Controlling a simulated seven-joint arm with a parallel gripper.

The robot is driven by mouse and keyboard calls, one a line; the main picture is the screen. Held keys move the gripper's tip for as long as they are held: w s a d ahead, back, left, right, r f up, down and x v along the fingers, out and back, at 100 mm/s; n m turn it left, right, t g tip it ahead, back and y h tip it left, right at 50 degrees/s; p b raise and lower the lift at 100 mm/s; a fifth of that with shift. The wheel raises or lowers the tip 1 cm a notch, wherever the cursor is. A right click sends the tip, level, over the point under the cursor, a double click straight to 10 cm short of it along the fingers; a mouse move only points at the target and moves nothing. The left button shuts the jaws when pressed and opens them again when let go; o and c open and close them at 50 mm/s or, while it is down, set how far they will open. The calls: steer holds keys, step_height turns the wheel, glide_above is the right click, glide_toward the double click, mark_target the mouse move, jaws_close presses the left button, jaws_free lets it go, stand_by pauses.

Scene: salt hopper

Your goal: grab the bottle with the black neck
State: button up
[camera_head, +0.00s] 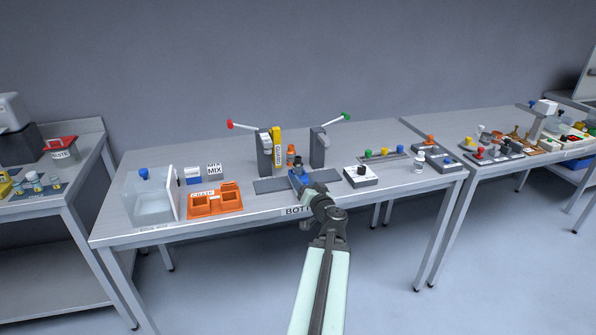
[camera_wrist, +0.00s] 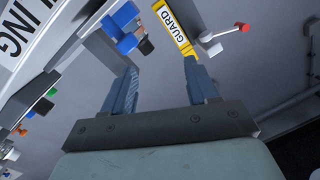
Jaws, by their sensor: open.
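A small blue bottle with a black neck shows in the wrist view (camera_wrist: 125,42), lying sideways in that turned picture, beyond the fingertips and apart from them. In the head view a blue shape (camera_head: 296,173) with a dark top, likely this bottle, stands at the middle of the bottling station, partly hidden by my gripper. My gripper (camera_head: 305,187) reaches over the table's front edge, close to it. In the wrist view my gripper's two slate-blue fingers (camera_wrist: 162,82) are spread, with nothing between them.
A yellow guard panel (camera_head: 277,148) and grey posts (camera_head: 318,148) with coloured levers stand behind. An orange bottle (camera_head: 291,153) stands between them.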

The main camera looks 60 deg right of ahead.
mark_target(299, 160)
steer(key=w+d+n, duration=0.1)
steer(key=w+d, duration=0.1)
steer(key=d, duration=0.1)
steer(key=w+d+n+h, duration=0.1)
steer(key=w+d, duration=0.2)
steer(key=d, duration=0.1)
steer(key=w+d+n+g, duration=0.1)
steer(key=w+d+n, duration=0.1)
steer(key=w+d, duration=0.1)
steer(key=shift+w+d+r+h, duration=0.15)
steer(key=shift+d+r+h, duration=0.15)
steer(key=shift+d, duration=0.35)
steer(key=shift+c, duration=0.4)
jaws_close()
stand_by(0.3)
